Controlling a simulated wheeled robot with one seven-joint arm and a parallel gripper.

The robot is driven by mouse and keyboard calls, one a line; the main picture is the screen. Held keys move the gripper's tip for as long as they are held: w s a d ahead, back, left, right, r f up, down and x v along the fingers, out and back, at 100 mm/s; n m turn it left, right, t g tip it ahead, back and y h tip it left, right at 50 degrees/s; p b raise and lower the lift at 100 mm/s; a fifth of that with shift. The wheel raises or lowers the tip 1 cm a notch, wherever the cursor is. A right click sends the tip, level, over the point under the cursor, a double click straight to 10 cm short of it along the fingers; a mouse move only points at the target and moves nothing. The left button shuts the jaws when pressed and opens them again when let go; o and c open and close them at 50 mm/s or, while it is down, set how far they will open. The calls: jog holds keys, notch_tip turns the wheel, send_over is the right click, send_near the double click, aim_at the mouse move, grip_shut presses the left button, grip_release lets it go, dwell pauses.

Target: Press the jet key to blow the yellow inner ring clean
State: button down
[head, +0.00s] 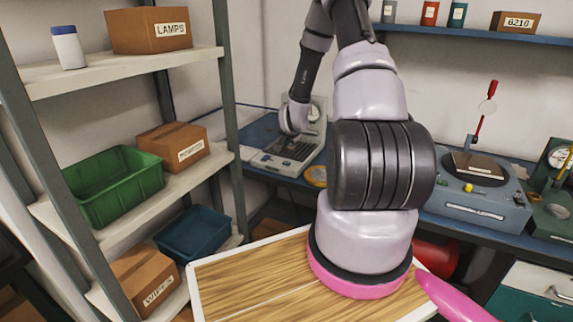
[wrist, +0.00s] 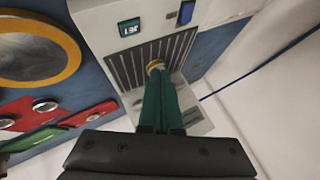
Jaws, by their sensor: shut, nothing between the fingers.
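In the wrist view my gripper (wrist: 157,74) has its green fingers together, empty, pointing at the grey blowing station (wrist: 101,29). A small yellow ring (wrist: 155,64) shows just past the fingertips over the dark slotted grille (wrist: 127,68); the fingers partly cover it, and I cannot tell whether they touch it. The green key marked JET (wrist: 129,27) is beyond and left of the fingertips, apart from them. In the head view the station (head: 267,160) stands on the blue bench, with my wrist above it; my fingers are not clear there.
A blue key (wrist: 186,12) sits right of the JET key. A gold-rimmed round dish (wrist: 72,55) and a red tray (wrist: 15,112) with metal parts lie left. In the head view shelving (head: 225,90) stands left and a blue-grey machine (head: 478,205) right.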

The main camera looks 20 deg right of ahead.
aim_at(286, 164)
jog(key=shift+f, duration=2.95)
jog(key=shift+f, duration=0.15)
jog(key=shift+f, duration=0.25)
jog(key=shift+f, duration=0.35)
jog(key=shift+r, duration=0.8)
jog(key=shift+r, duration=0.1)
jog(key=shift+r, duration=2.4)
